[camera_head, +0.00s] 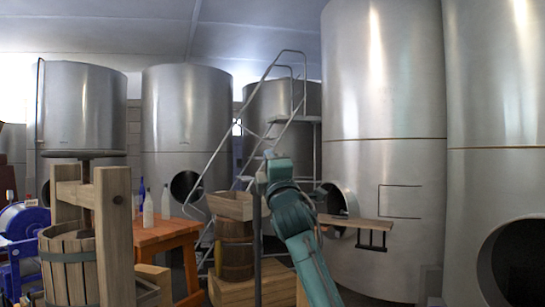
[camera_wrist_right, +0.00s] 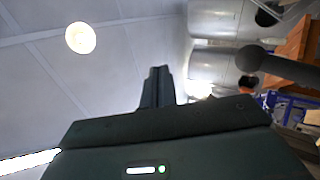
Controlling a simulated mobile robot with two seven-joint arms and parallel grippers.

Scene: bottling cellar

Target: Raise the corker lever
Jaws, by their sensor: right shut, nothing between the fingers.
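My right arm reaches up in the middle of the head view, with its right gripper (camera_head: 274,158) at the top, beside the top of a dark upright post (camera_head: 257,250). I cannot tell whether this post belongs to the corker. In the right wrist view the gripper fingers (camera_wrist_right: 157,86) are together and empty. A dark bar with a round knob (camera_wrist_right: 250,58), which looks like the corker lever, comes in from the right edge, apart from the fingers. The corker's body is not clearly visible. My left gripper is not in view.
An orange table (camera_head: 165,235) with bottles (camera_head: 148,210) stands at the left, behind a wooden basket press (camera_head: 70,265). A barrel (camera_head: 236,250) with a wooden crate (camera_head: 231,206) on it is behind the post. Large steel tanks (camera_head: 385,100) line the back; a small shelf (camera_head: 357,222) juts out at right.

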